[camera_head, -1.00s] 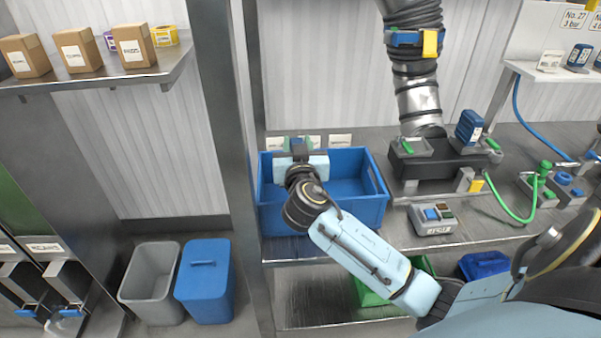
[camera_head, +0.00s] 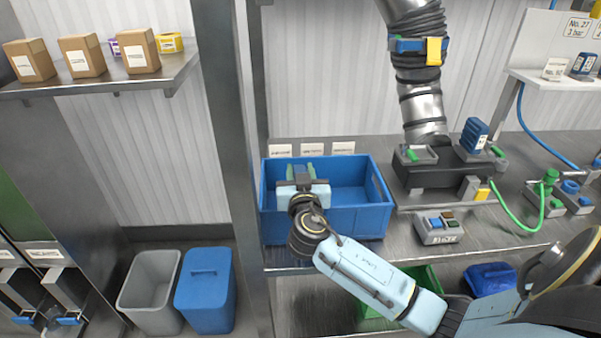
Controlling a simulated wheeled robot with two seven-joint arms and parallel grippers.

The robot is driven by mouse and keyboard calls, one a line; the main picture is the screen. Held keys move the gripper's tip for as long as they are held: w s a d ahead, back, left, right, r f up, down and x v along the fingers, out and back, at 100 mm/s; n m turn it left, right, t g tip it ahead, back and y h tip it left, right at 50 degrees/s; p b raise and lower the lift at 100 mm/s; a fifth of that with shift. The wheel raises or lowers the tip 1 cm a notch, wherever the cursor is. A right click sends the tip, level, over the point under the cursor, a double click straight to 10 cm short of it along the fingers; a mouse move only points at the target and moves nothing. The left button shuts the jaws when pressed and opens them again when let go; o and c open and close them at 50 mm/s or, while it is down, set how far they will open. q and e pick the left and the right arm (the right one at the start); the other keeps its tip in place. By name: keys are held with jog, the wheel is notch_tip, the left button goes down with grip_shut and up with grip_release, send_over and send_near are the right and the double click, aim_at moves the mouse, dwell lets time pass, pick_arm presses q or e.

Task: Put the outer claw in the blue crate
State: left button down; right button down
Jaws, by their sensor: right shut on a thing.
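The blue crate (camera_head: 347,222) stands on the steel counter with its open top facing up. My right arm reaches in from the lower right, and my right gripper (camera_head: 302,179) is over the left part of the crate's opening. It is shut on the outer claw (camera_head: 311,171), of which small green parts show at the gripper's far end. The gripper and wrist hide most of the claw, and I cannot tell whether it touches the crate floor. The rest of the crate's visible inside looks empty. My left gripper is not in view.
A dark fixture (camera_head: 440,172) stands right of the crate, with a small button box (camera_head: 438,228) in front. A steel post (camera_head: 228,150) rises just left of the crate. Grey (camera_head: 150,290) and blue (camera_head: 205,290) bins stand lower left.

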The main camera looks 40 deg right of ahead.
jog(key=shift+f+b, duration=0.3)
jog(key=shift+b, duration=0.15)
jog(key=c, duration=1)
grip_release()
jog(key=shift+r+p, duration=0.25)
jog(key=shift+p, duration=0.2)
jog(key=shift+s+a+r+p, duration=0.3)
jog(key=shift+s+r+p, duration=0.05)
jog(key=shift+p, duration=0.15)
jog(key=b+v, duration=0.1)
jog(key=v, duration=1)
jog(key=shift+s+d+f, duration=0.1)
jog(key=shift+s+d, duration=0.05)
jog(key=shift+s, duration=0.05)
